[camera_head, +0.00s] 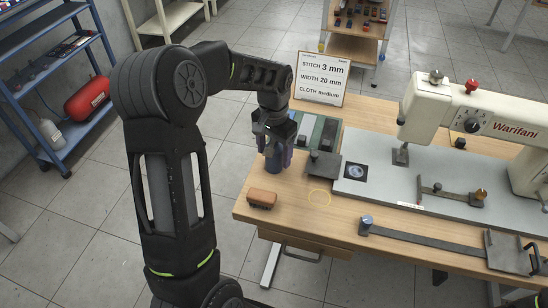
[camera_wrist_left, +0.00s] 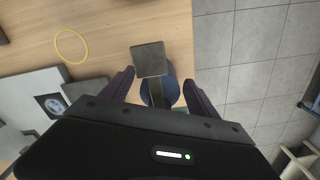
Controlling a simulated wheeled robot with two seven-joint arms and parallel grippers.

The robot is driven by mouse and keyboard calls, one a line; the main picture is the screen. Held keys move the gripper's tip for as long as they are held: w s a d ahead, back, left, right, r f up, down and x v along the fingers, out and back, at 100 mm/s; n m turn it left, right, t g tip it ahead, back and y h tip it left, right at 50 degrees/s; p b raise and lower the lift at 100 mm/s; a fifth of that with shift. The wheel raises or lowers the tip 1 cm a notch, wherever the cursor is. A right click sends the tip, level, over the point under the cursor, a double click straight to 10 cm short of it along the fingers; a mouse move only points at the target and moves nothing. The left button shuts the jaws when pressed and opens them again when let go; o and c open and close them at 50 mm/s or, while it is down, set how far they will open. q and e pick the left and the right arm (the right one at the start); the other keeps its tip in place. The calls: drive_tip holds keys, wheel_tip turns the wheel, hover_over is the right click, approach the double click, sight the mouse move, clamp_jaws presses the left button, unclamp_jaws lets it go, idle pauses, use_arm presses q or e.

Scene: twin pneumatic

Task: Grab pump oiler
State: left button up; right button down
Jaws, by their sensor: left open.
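A dark blue rounded body (camera_head: 273,163), which looks like the pump oiler, stands on the wooden table near its left edge. In the left wrist view its blue body (camera_wrist_left: 171,84) is partly hidden under a dark bar ending in a square grey plate (camera_wrist_left: 150,59). I cannot tell whether the plate belongs to it. My left gripper (camera_head: 274,155) is above and around the blue body, pointing down, with its fingers apart on either side. It also shows in the left wrist view (camera_wrist_left: 158,75). Contact between fingers and body is not visible. My right gripper is out of view.
A grey metal block (camera_head: 323,165) and a green-and-grey tray (camera_head: 318,129) are close to the gripper's right. A settings sign (camera_head: 321,79) stands behind. The Warifani sewing machine (camera_head: 480,112) is at right.

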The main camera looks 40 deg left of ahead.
use_arm(q)
drive_tip(key=shift+c, duration=0.3)
clamp_jaws()
idle(0.6)
